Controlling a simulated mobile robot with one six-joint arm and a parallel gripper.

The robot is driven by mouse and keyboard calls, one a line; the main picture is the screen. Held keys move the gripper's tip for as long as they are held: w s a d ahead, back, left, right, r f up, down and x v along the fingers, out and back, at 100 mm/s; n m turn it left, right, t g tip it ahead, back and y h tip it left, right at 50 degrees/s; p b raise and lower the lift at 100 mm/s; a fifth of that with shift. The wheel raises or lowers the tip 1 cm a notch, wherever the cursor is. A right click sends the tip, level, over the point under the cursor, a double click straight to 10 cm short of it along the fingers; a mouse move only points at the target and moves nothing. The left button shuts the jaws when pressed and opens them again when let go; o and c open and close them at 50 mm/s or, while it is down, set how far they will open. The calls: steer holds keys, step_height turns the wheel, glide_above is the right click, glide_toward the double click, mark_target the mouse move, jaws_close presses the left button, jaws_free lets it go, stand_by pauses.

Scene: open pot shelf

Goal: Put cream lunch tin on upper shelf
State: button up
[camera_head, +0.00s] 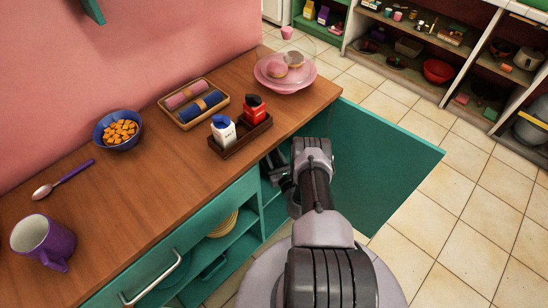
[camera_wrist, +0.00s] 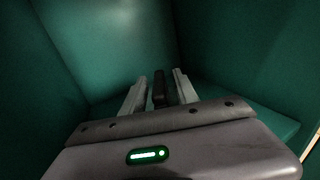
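I cannot make out a cream lunch tin in either view. My gripper (camera_wrist: 160,78) reaches into a teal cabinet compartment (camera_wrist: 110,40), whose plain walls fill the wrist view. Its two grey fingers stand apart, with a narrow dark piece between them and gaps on both sides; I cannot tell what that piece is. No tin shows between the fingers. In the head view my gripper is mostly hidden by the arm and counter edge. The cabinet's shelves (camera_head: 272,205) are partly visible below the counter.
The teal cabinet door (camera_head: 385,150) stands open right of my arm. Yellowish plates (camera_head: 223,224) sit inside the cabinet.

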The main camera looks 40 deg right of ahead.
steer(key=p+v, duration=0.5)
steer(key=v, duration=0.7)
steer(key=shift+p, duration=0.4)
steer(key=shift+s, duration=0.1)
